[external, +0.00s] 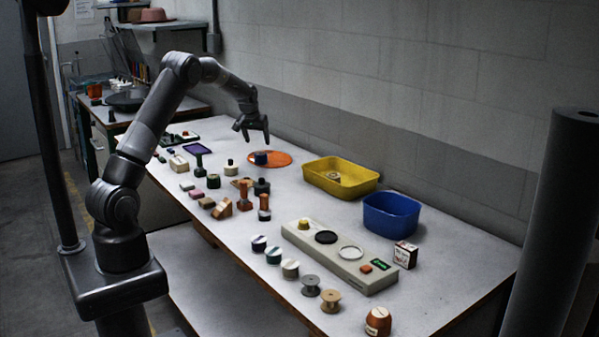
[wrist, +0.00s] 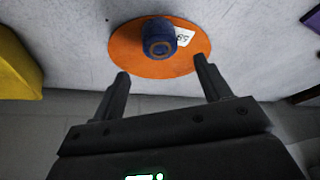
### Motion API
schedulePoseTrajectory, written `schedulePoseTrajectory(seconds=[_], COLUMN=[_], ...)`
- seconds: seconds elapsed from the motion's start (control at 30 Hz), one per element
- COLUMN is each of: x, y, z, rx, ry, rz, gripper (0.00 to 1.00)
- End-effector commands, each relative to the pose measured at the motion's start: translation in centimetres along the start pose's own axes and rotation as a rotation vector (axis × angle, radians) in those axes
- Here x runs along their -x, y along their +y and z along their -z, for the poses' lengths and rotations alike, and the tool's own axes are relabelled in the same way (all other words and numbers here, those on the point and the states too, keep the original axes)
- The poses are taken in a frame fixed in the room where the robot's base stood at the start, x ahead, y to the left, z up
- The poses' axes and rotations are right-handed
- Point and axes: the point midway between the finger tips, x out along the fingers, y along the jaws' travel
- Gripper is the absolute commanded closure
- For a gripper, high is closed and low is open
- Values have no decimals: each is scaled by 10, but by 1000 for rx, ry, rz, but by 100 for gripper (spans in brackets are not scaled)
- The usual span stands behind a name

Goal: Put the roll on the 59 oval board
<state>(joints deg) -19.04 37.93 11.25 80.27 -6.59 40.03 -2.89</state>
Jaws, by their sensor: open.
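The orange oval board (external: 283,158) lies flat on the table near the wall. It also shows in the wrist view (wrist: 130,55), with a white number tag (wrist: 185,38) that appears upside down. The dark blue roll (wrist: 157,40) rests on the board beside the tag, one round end with a hole facing the wrist camera. In the external view the roll (external: 261,158) is at the board's left part. My gripper (external: 254,136) is open and empty above the board. In the wrist view its fingers (wrist: 163,74) are spread and apart from the roll.
A yellow bin (external: 360,188) and a blue bin (external: 390,222) stand along the wall to the right. Several stamps, blocks and spools stand left and in front of the board. A grey panel (external: 325,262) lies further forward. A purple-edged tray (external: 199,148) is at left.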

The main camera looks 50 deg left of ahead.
Motion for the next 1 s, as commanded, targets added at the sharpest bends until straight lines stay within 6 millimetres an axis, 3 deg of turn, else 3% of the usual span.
schedulePoseTrajectory(seconds=[0.2, 0.57, 0.67, 0.77, 1.0], x=[28, 43, 68, 105, 195], y=[0, 4, 14, 28, 60], z=[0, -3, -12, -30, -94], rx=[0, -5, -19, -43, -125], ry=[0, 1, 6, 11, 20], rz=[0, -6, -24, -49, -116], gripper=[30, 30, 30, 30, 30])
